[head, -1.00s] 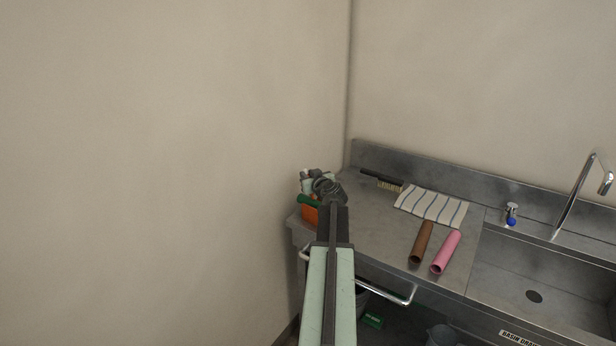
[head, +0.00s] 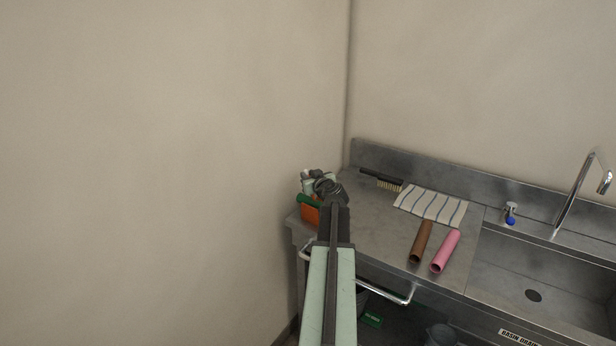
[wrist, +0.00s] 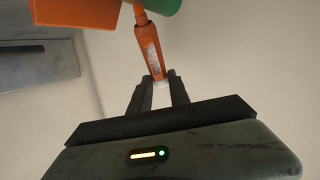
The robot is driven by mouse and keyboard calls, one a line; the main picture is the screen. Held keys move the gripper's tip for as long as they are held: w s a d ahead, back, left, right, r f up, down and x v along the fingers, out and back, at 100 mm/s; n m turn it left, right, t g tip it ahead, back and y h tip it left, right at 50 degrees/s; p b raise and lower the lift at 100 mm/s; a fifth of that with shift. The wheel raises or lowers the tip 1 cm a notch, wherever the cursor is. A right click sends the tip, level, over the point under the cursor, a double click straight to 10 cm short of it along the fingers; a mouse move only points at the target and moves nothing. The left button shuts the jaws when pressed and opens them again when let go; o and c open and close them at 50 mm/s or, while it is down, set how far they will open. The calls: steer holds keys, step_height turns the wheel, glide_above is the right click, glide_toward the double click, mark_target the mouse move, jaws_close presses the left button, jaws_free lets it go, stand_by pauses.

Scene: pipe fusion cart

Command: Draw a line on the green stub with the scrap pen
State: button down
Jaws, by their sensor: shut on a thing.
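The green stub (head: 309,201) lies at the left end of the steel counter, on an orange block (head: 311,215). In the wrist view the green stub (wrist: 163,5) is cut off by the top edge, beside the orange block (wrist: 78,10). My gripper (wrist: 160,80) is shut on the orange scrap pen (wrist: 150,52), which has a pale label. The pen points away from the fingers, with its narrow tip at the green stub's edge. I cannot tell whether the tip touches it. In the head view my gripper (head: 325,184) partly hides this spot, and the pen cannot be made out.
The wall stands close on the left. On the counter (head: 375,220) lie a brush (head: 381,181), a striped cloth (head: 431,204), a brown pipe (head: 421,241) and a pink pipe (head: 446,251). A sink (head: 545,270) with a tap (head: 575,195) is at the right.

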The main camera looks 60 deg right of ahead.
steer(key=shift+s, duration=0.1)
steer(key=shift+s, duration=0.3)
steer(key=shift+s, duration=0.4)
steer(key=shift+s, duration=0.2)
steer(key=shift+s+a, duration=0.1)
steer(key=shift+s, duration=0.1)
steer(key=shift+s, duration=0.1)
steer(key=shift+s, duration=0.3)
steer(key=shift+s, duration=0.1)
